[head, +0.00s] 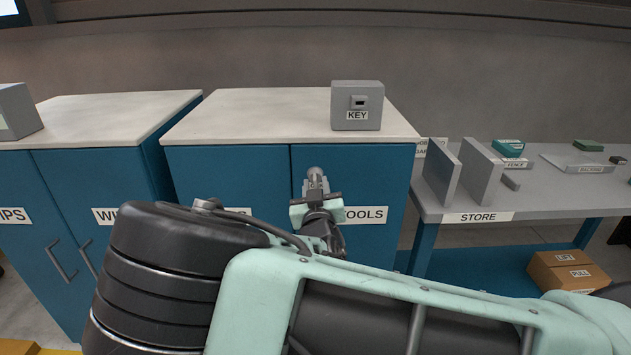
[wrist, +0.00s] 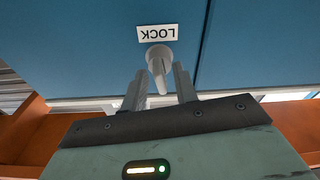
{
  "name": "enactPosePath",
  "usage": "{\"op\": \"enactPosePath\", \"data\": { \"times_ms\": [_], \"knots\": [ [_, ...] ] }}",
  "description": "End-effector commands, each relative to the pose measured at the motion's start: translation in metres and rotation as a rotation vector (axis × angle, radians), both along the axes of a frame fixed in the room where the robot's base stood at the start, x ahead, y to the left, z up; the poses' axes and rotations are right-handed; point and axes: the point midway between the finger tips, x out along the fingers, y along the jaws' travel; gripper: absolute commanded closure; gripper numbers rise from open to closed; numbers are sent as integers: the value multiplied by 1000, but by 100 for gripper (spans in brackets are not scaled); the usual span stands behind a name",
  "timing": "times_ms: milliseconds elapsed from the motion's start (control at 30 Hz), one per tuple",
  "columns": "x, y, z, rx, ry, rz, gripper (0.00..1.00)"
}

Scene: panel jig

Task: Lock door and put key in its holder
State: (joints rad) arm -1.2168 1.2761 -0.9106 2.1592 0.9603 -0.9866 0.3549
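The blue cabinet door (head: 365,180) marked TOOLS stands ahead of me, beside another door. In the wrist view a white LOCK label (wrist: 158,33) appears upside down on the blue door. Below it a grey round lock fitting (wrist: 159,54) has a narrow grey piece projecting from it; I cannot tell whether this is the key. My gripper (wrist: 160,80) is open, one finger on each side of that piece, with gaps showing. My gripper also shows in the head view (head: 315,185), before the door. A grey box marked KEY (head: 346,91), with a small dark slot, stands on the cabinet top.
A grey bench marked STORE (head: 545,205) on the right carries upright grey panels (head: 483,175) and small teal and grey items. Another blue cabinet (head: 85,175) stands left. Most of the cabinet top (head: 260,110) is clear.

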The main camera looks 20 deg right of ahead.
Motion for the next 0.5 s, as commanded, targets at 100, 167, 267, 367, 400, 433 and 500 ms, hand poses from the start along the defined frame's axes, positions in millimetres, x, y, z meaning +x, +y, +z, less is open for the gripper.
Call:
{"op": "enactPosePath", "data": {
  "times_ms": [100,167,267,367,400,433,500],
  "knots": [
    [0,0,0,0,0,0,71],
    [0,0,0,0,0,0,88],
    [0,0,0,0,0,0,100],
    [0,0,0,-1,0,0,100],
    [0,0,0,-6,2,0,100],
    [0,0,0,-13,4,0,100],
    [0,0,1,-46,15,0,100]
  ]
}}
